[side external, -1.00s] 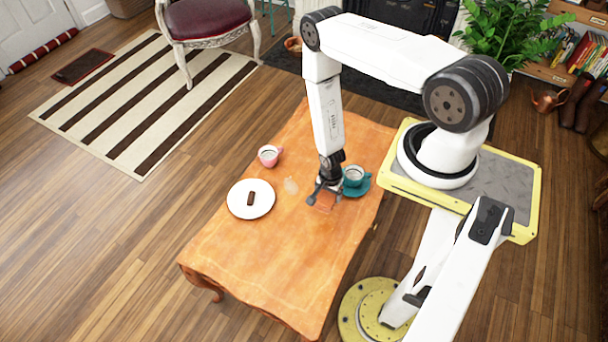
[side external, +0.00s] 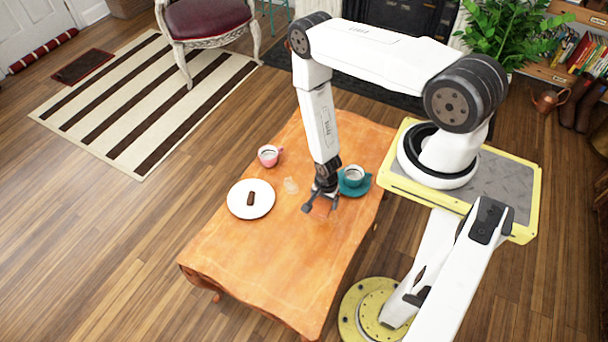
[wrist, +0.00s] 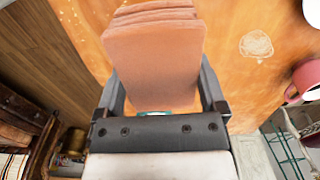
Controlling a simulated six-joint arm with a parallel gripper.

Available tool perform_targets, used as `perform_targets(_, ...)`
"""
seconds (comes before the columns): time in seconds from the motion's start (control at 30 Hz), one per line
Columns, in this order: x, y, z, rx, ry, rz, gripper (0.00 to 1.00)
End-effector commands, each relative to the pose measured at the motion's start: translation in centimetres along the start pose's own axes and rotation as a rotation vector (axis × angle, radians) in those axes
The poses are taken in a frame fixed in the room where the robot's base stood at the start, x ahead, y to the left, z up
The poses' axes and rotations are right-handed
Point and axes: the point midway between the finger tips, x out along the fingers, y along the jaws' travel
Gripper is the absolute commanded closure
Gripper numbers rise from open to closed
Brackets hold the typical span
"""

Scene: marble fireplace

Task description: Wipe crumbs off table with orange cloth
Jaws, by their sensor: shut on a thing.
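The orange cloth (side external: 321,209) is a small folded pad held between the fingers of my gripper (side external: 320,205), low over the table (side external: 262,262). I cannot tell whether it touches the top. In the wrist view the pale orange cloth (wrist: 153,60) stands in layers between both fingers of my gripper (wrist: 160,88). The table is covered in mottled orange. Small light specks that look like crumbs (wrist: 70,17) lie left of the cloth in the wrist view. The cloth and gripper hide the surface below them.
A pink cup (side external: 268,155), a white plate (side external: 236,203) with a brown bar (side external: 250,198) and a pale patch (side external: 291,185) are to the left. The table's front is clear.

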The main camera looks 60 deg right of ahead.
Motion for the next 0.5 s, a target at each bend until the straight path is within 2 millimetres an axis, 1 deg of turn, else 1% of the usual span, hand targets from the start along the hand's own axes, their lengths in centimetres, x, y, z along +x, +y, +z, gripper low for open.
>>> perform_targets(0.1, 0.1, 0.0, 0.4, 0.000, 0.000, 0.000, 0.65)
perform_targets(0.27, 0.2, 0.0, 0.4, 0.001, 0.000, 0.000, 0.65)
perform_targets(0.37, 0.6, 0.1, 0.4, 0.001, 0.000, 0.001, 0.65)
perform_targets(0.5, 1.7, 0.1, 0.4, 0.001, 0.000, 0.001, 0.65)
